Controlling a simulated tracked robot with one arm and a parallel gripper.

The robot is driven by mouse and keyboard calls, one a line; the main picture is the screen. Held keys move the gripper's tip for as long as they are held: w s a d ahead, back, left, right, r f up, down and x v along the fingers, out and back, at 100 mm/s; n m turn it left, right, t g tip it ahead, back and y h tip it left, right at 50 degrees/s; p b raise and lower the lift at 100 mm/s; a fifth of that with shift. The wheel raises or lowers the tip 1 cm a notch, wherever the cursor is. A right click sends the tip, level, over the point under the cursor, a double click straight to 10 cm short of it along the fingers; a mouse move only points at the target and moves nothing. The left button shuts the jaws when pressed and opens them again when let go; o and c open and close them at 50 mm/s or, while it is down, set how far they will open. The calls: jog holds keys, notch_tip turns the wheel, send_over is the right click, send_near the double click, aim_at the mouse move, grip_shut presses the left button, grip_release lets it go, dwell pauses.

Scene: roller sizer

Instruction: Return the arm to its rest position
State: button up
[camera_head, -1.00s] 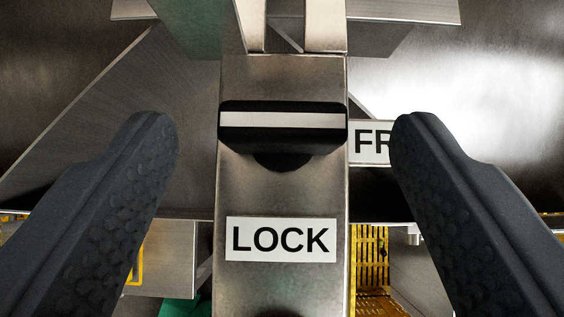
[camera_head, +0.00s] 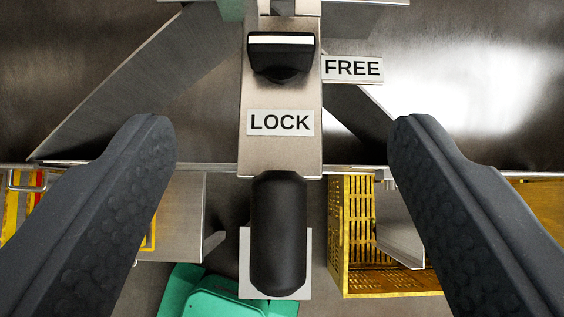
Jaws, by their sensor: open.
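My gripper (camera_head: 281,135) is open and empty, its two dark fingers spread wide at the left and right of the view. Between and beyond the fingers is a metal bracket (camera_head: 255,155) with a black knob (camera_head: 281,58) that has a white bar across its top. A LOCK label (camera_head: 280,122) is below the knob, and a FREE label (camera_head: 352,68) is to its right. The knob's white bar lies crosswise in the picture. A black rounded handle (camera_head: 279,230) extends below the bracket. The fingers appear apart from all of these.
A yellow slotted crate (camera_head: 352,225) is at lower right. A green object (camera_head: 220,300) is at the bottom, left of the handle. Sloping metal plates (camera_head: 130,90) and a horizontal metal edge (camera_head: 215,168) lie behind the bracket. Yellow parts (camera_head: 12,200) show at far left.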

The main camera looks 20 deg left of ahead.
dwell(0.4)
jog(key=w+d+r+m+t+h+b, duration=0.1)
jog(key=d+r+m+t+h+b, duration=0.2)
jog(key=r, duration=2.4)
jog(key=s+a+r+t+b, duration=0.1)
jog(key=s+a+r, duration=0.1)
jog(key=s+r, duration=0.3)
jog(key=s+a+r+t+b, duration=0.1)
jog(key=s+r, duration=0.5)
jog(key=r, duration=0.6)
jog(key=s+a+r+t+b, duration=0.1)
jog(key=s+a+r, duration=0.2)
jog(key=r, duration=0.6)
jog(key=s, duration=0.2)
jog(key=shift+s+a+m+t, duration=0.3)
jog(key=shift+a+m+t, duration=0.1)
